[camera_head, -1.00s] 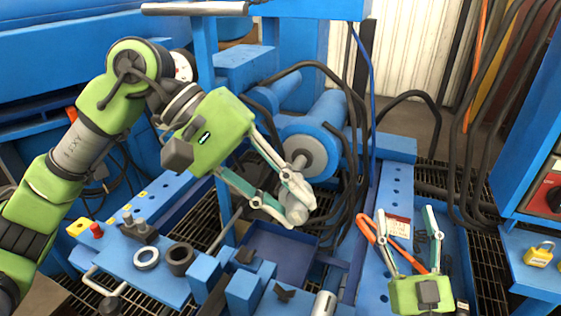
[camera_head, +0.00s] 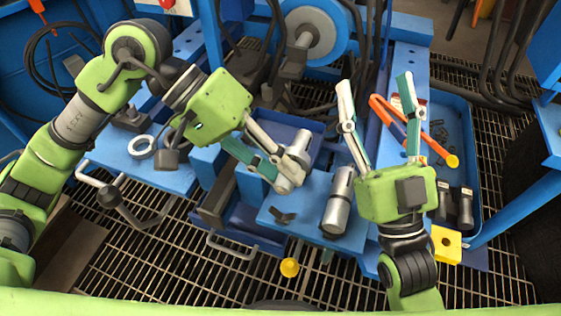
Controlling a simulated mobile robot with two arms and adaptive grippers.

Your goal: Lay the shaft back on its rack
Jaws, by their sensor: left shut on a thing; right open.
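My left gripper (camera_head: 285,180) is shut on a grey metal shaft (camera_head: 298,150), held tilted above the blue bench; the fingers hide part of it. The rack seems to be the blue stand with a dark V-shaped rest (camera_head: 283,217), just below and in front of the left gripper. The shaft looks apart from that rest, though its height is hard to judge. A second silver cylinder (camera_head: 338,205) lies on the blue surface right of the rest. My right gripper (camera_head: 377,88) is open and empty, its fingers pointing away over the right side of the bench.
An orange-handled tool (camera_head: 395,118) lies near the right gripper's fingers. A blue tray (camera_head: 470,125) with small parts and dark cylinders is at the right. A metal ring (camera_head: 142,146) lies on the left bench. Grating floor is in front.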

